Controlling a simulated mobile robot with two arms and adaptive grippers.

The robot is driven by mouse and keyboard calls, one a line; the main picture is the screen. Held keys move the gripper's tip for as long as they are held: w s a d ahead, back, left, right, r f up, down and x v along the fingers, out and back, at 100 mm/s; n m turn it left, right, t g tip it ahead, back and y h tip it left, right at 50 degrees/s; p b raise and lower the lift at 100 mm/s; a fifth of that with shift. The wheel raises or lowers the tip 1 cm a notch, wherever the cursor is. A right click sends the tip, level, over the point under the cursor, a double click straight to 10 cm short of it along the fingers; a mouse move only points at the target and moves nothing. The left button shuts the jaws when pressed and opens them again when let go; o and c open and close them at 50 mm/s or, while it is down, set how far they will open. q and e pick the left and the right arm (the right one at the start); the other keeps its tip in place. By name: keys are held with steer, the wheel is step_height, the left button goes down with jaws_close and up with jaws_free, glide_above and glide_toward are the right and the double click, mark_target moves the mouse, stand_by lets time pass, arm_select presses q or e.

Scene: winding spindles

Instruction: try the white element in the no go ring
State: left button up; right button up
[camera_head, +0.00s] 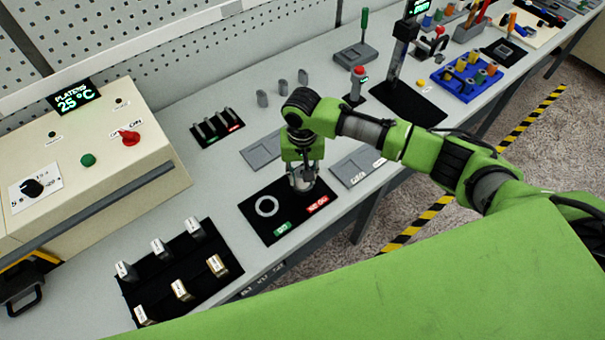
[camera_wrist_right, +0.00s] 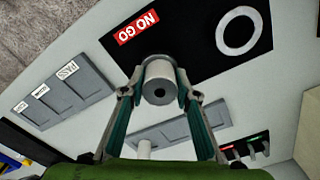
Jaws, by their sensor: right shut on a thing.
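My right gripper (camera_head: 303,184) is over the right part of the black gauge mat (camera_head: 256,226), by the red NO GO label (camera_head: 317,205). In the right wrist view the right gripper (camera_wrist_right: 159,95) is shut on the white element (camera_wrist_right: 160,70), a pale cylinder with a hole in its end. The NO GO label (camera_wrist_right: 137,28) lies just beyond it. The no go ring is hidden by the gripper and element, so I cannot tell whether the element is in it. The other ring (camera_head: 267,206), by the green GO label (camera_head: 282,228), is empty. My left gripper is out of view.
Grey trays lie on either side of the arm, one at the right (camera_head: 358,168) and one behind (camera_head: 262,151). Grey cylinders (camera_head: 262,98) stand further back. A black mat with labelled blocks (camera_head: 183,287) is at front left, near the platens box (camera_head: 88,165).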

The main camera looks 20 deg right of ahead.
steer(key=shift+d+r+p, duration=0.1)
steer(key=shift+d+p, duration=0.05)
steer(key=shift+p, duration=0.4)
stand_by(1.1)
stand_by(0.8)
steer(key=shift+r, duration=2.4)
